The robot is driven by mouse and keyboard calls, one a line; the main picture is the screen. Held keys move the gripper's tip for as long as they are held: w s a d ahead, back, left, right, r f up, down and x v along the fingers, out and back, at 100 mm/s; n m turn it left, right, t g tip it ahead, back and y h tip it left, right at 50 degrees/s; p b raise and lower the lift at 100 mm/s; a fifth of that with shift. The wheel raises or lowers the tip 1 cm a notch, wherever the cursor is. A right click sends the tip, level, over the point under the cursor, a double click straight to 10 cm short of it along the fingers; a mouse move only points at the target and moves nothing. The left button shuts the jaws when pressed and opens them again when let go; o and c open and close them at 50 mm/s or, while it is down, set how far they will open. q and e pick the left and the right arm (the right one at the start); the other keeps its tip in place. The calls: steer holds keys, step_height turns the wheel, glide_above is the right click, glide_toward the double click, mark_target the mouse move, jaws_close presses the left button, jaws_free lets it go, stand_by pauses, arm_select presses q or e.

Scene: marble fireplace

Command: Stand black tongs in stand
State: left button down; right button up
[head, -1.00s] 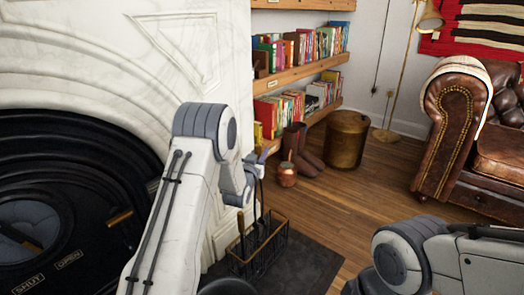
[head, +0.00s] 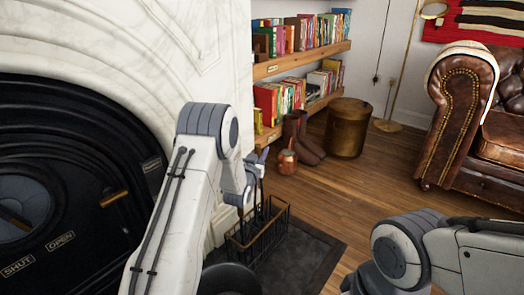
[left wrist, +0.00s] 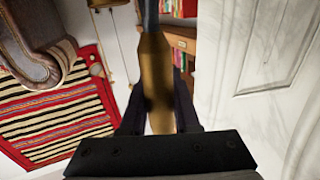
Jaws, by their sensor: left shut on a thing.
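My left gripper (head: 258,160) is above the stand, partly hidden by my own arm in the head view. In the left wrist view, my left gripper (left wrist: 158,106) is shut on a brass-coloured handle with a dark shaft, which seems to be the black tongs (left wrist: 154,70). In the head view thin dark shafts (head: 257,195) run from below the gripper towards the stand; their lower ends are hard to make out. The stand (head: 262,240) is a black wire basket on the hearth, partly behind my left arm. My right gripper is out of view.
The stand is on a dark hearth slab (head: 312,256) beside the marble fireplace (head: 215,60). A copper pot (head: 287,162), brown boots (head: 307,150) and a brass bin (head: 347,128) are behind it. A leather sofa (head: 455,120) is at right. Wooden floor between is clear.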

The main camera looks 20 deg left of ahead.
arm_select(q)
step_height(320, 180, down, 7)
steer(key=b, duration=0.5)
steer(key=shift+f, duration=0.15)
stand_by(0.4)
steer(key=c, duration=0.6)
jaws_free()
steer(key=shift+o, duration=0.2)
steer(key=shift+f, duration=0.15)
steer(key=s+p, duration=0.4)
steer(key=s, duration=0.6)
steer(key=shift+s+d+r, duration=0.2)
steer(key=shift+s+d, duration=0.05)
steer(key=shift+d, duration=0.05)
